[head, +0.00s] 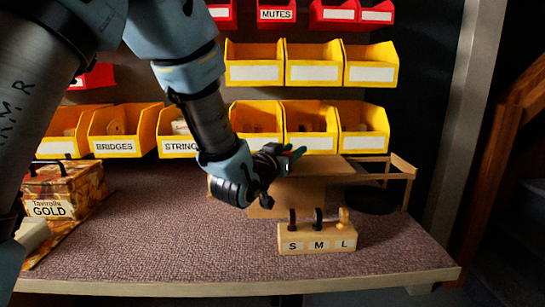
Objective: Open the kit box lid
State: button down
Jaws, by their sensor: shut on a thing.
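A brown kit box (298,199) stands near the middle of the bench, behind the small labelled block. Its flat lid (330,166) shows as a lighter brown panel at the top, to the right of my gripper. My gripper (291,156) reaches in from the upper left and is at the lid's left part. It is shut on the lid, but the exact place of contact is small and dark. My wrist hides the box's left side. From this view I cannot tell how far the lid is raised.
A wooden block marked S, M, L (317,238) stands in front of the box. A wooden frame (403,180) and a dark round object (371,200) are at right. A gold box (62,190) is at left. Yellow bins (314,75) hang behind. The front middle is clear.

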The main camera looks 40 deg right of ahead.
aim_at(331, 158)
jog(key=s+d, duration=0.2)
jog(key=s+d+b, duration=0.1)
jog(key=s+d, duration=0.1)
jog(key=d, duration=0.1)
jog(key=s+d+b, duration=0.1)
jog(key=s+d, duration=0.1)
jog(key=d, duration=0.1)
jog(key=shift+s, duration=0.2)
jog(key=c, duration=0.5)
grip_release()
jog(key=shift+a, duration=0.1)
jog(key=shift+r, duration=0.1)
notch_tip(331, 158, up, 10)
jog(key=shift+f, duration=0.1)
